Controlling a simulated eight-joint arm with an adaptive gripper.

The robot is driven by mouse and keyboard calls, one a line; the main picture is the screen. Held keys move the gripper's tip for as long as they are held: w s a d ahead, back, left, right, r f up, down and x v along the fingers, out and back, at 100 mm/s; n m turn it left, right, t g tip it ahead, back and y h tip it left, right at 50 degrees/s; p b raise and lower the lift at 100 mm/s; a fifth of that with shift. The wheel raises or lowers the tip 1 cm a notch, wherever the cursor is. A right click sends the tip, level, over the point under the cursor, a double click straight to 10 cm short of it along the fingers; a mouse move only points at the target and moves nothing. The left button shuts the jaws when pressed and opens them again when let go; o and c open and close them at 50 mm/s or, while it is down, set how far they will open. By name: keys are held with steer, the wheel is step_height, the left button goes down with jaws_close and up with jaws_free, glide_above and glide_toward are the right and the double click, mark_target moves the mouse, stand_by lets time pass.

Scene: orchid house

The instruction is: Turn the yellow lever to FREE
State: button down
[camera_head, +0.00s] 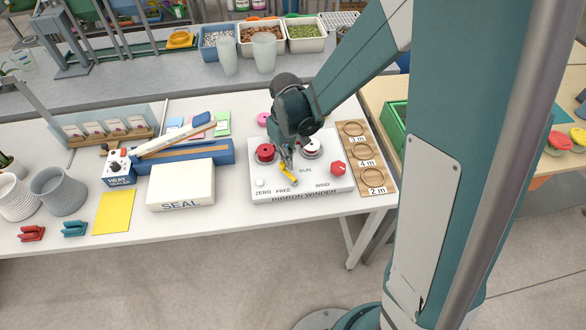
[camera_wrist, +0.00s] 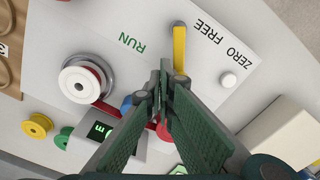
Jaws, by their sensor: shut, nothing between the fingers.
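The yellow lever (camera_head: 289,174) is on top of the white ribbon winder (camera_head: 337,152), between the FREE and RUN labels. In the wrist view the yellow lever (camera_wrist: 180,46) has its outer end close to the FREE label, with RUN farther off to the left. Its inner end is partly hidden by my fingers. My gripper (camera_wrist: 167,66) is shut and empty. Its fingertips are beside the lever on the RUN side, very close to it; I cannot tell whether they touch. In the head view my gripper (camera_head: 286,152) is low over the winder.
A red spool (camera_head: 266,152) and a white spool (camera_head: 311,149) flank my gripper. A red knob (camera_head: 338,167) and a white button (camera_head: 259,182) are on the winder. The SEAL box (camera_head: 181,184) stands left, a wooden ring board (camera_head: 367,157) right.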

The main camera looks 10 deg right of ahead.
steer(key=shift+s+a, duration=0.2)
steer(key=shift+a, duration=0.55)
steer(key=shift+s+a, duration=0.15)
steer(key=shift+a, duration=0.05)
steer(key=shift+s+a+b, duration=0.3)
steer(key=shift+s+a, duration=0.1)
steer(key=shift+a, duration=0.25)
steer(key=shift+w, duration=0.2)
steer(key=shift+w, duration=0.35)
steer(key=shift+r, duration=0.1)
stand_by(0.4)
